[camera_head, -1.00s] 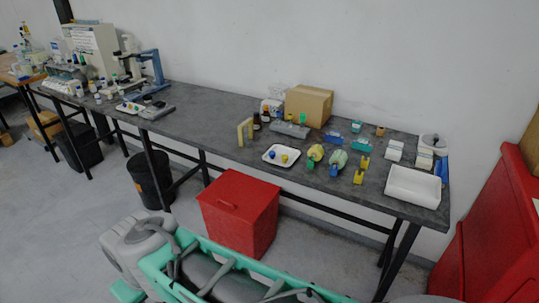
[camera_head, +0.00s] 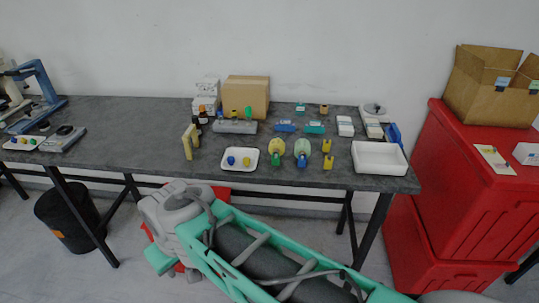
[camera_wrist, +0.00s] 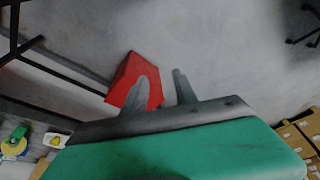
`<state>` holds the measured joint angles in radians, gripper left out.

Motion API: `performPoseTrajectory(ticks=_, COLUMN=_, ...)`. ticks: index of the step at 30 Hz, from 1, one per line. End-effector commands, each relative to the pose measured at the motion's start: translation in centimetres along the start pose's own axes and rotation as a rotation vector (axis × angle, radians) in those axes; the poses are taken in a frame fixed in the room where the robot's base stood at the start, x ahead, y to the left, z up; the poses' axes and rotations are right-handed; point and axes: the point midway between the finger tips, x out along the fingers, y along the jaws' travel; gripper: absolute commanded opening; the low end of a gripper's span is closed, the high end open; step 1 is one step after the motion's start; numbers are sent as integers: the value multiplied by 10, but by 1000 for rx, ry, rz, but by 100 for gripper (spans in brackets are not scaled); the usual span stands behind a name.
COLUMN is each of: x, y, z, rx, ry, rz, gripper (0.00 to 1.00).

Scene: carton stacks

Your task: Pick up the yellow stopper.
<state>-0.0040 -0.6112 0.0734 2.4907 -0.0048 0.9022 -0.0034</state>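On the grey table, a white tray (camera_head: 240,167) holds a small yellow stopper-like piece (camera_head: 246,161) on its right side and a blue one (camera_head: 231,160) on its left. Other small yellow pieces (camera_head: 327,146) stand farther right, by the green and yellow rounded items; they are too small to identify surely. My gripper (camera_wrist: 162,77) shows in the wrist view with its two fingers apart and nothing between them. It points at the floor and a red container, away from the tray. My gripper's fingers cannot be made out in the head view.
A yellow upright block (camera_head: 190,141) stands left of the tray. A cardboard box (camera_head: 246,97) and a grey rack (camera_head: 235,127) are behind it. A white bin (camera_head: 379,157) sits at the table's right end. Red containers (camera_head: 460,175) stand right of the table. The table left of the yellow block is largely clear.

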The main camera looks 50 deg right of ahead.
Motion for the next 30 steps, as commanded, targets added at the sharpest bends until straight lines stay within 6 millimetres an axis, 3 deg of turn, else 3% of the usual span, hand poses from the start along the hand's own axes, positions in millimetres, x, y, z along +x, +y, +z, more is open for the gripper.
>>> performPoseTrajectory(ticks=2, x=17, y=7, z=-7, rx=9, ry=33, rz=-5, gripper=34)
performPoseTrajectory(ticks=5, x=53, y=30, z=-36, rx=24, ry=155, rz=-21, gripper=34)
performPoseTrajectory(ticks=8, x=94, y=81, z=-79, rx=59, ry=369, rz=-21, gripper=34)
performPoseTrajectory(ticks=10, x=111, y=132, z=-105, rx=90, ry=550, rz=3, gripper=34)
performPoseTrajectory(ticks=12, x=116, y=190, z=-119, rx=126, ry=735, rz=52, gripper=34)
performPoseTrajectory(ticks=15, x=104, y=268, z=-117, rx=176, ry=973, rz=149, gripper=34)
performPoseTrajectory(ticks=18, x=80, y=316, z=-104, rx=205, ry=1126, rz=230, gripper=34)
performPoseTrajectory(ticks=23, x=61, y=343, z=-96, rx=221, ry=1220, rz=282, gripper=34)
performPoseTrajectory(ticks=30, x=68, y=353, z=-125, rx=219, ry=1224, rz=281, gripper=34)
